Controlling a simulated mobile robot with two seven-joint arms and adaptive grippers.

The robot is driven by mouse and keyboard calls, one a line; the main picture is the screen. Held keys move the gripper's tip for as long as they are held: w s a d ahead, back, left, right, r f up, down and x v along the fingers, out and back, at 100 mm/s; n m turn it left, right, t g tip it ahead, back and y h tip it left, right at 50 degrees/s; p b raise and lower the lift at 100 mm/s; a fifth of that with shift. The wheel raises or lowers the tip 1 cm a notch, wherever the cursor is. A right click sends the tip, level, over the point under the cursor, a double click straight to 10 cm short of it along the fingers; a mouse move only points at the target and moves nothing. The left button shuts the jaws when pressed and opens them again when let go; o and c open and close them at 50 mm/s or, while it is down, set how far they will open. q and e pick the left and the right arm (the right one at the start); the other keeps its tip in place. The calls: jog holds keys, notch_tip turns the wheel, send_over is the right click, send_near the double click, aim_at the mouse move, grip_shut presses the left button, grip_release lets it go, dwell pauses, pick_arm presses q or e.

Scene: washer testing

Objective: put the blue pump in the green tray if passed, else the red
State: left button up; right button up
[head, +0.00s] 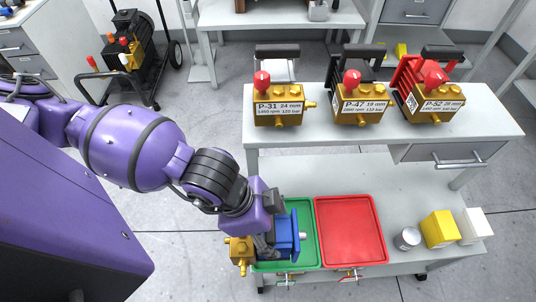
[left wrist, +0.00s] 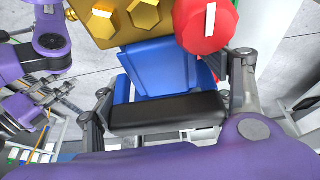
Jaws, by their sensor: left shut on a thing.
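The blue pump (head: 284,238) has a blue body, a gold block (head: 240,251) and a black handle. My left gripper (head: 262,240) is shut on it. In the left wrist view, the fingers (left wrist: 165,105) close around the black handle (left wrist: 165,114), with the blue body (left wrist: 155,70), gold block and red knob (left wrist: 205,22) beyond. In the head view, the pump overlaps the left part of the green tray (head: 306,225), its gold block past the left rim. Its height above the tray is unclear. The red tray (head: 350,230) beside it is empty. Part of my other arm shows in the left wrist view.
Three gold pumps with labels P-31 (head: 278,108), P-47 (head: 360,105) and P-52 (head: 437,104) stand on the upper shelf behind. A can (head: 407,239), a yellow box (head: 438,229) and a white box (head: 474,226) stand right of the red tray.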

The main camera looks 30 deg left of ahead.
pick_arm(q)
jog(key=w, duration=0.2)
jog(key=w+f, duration=0.1)
jog(key=w, duration=0.1)
jog(key=shift+w+d+f, duration=0.2)
jog(key=shift+w, duration=0.2)
jog(key=w+f, duration=0.5)
jog(key=f, duration=0.4)
jog(key=shift+w+f+b, duration=0.15)
jog(key=shift+w+b, duration=0.15)
jog(key=shift+b, duration=0.05)
pick_arm(e)
jog(key=shift+s+d+f, duration=0.2)
jog(key=shift+s+f, duration=0.1)
jog(key=shift+f, duration=0.4)
pick_arm(q)
jog(key=shift+d, duration=0.1)
jog(key=shift+f, duration=0.15)
pick_arm(e)
jog(key=shift+f, duration=0.15)
pick_arm(q)
jog(key=o, duration=1.9)
jog(key=shift+s+f, duration=0.15)
jog(key=shift+s, duration=0.05)
jog(key=shift+c, duration=0.2)
jog(key=shift+o, duration=1.7)
pick_arm(e)
jog(key=shift+s, duration=0.15)
